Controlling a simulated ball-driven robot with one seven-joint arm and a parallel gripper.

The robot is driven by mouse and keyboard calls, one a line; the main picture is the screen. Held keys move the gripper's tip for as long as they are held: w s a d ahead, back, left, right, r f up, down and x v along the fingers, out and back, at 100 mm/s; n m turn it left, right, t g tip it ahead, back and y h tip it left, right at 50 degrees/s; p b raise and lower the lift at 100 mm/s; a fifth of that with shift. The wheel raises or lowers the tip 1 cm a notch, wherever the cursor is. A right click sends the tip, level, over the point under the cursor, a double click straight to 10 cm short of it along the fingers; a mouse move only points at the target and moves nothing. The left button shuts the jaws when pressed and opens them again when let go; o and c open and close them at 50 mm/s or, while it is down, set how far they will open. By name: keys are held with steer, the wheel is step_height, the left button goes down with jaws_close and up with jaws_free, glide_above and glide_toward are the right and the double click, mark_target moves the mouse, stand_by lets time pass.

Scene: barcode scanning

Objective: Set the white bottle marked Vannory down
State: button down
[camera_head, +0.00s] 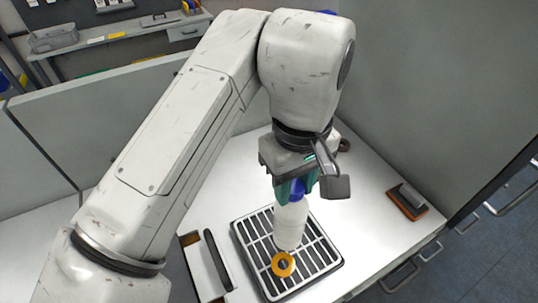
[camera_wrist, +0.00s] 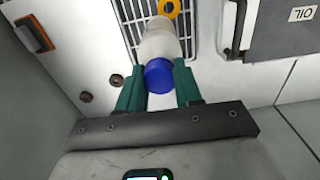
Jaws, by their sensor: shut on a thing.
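The white bottle (camera_head: 291,222) with a blue cap is held upright or nearly so over the slatted black-and-white tray (camera_head: 240,240). No Vannory lettering is legible. A yellow ring (camera_head: 283,264) with a dark centre is at the tray, right by the bottle's base.
A dark-handled item (camera_head: 217,262) lies left of the tray. An orange-edged block (camera_head: 408,201) lies at the right of the white worktop (camera_head: 370,240). The wrist view shows a grey box marked OIL (camera_wrist: 283,35). Grey panels (camera_head: 440,90) stand behind. Worktop between tray and block is clear.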

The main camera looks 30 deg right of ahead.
steer(key=shift+w+d+f, duration=0.3)
steer(key=shift+w+f, duration=0.4)
steer(key=shift+f, duration=0.25)
steer(key=shift+w+d+f+p, duration=0.15)
steer(key=shift+f+p, duration=0.45)
steer(key=shift+f, duration=1.3)
steer(key=c, duration=0.8)
jaws_free()
steer(key=shift+o, duration=0.2)
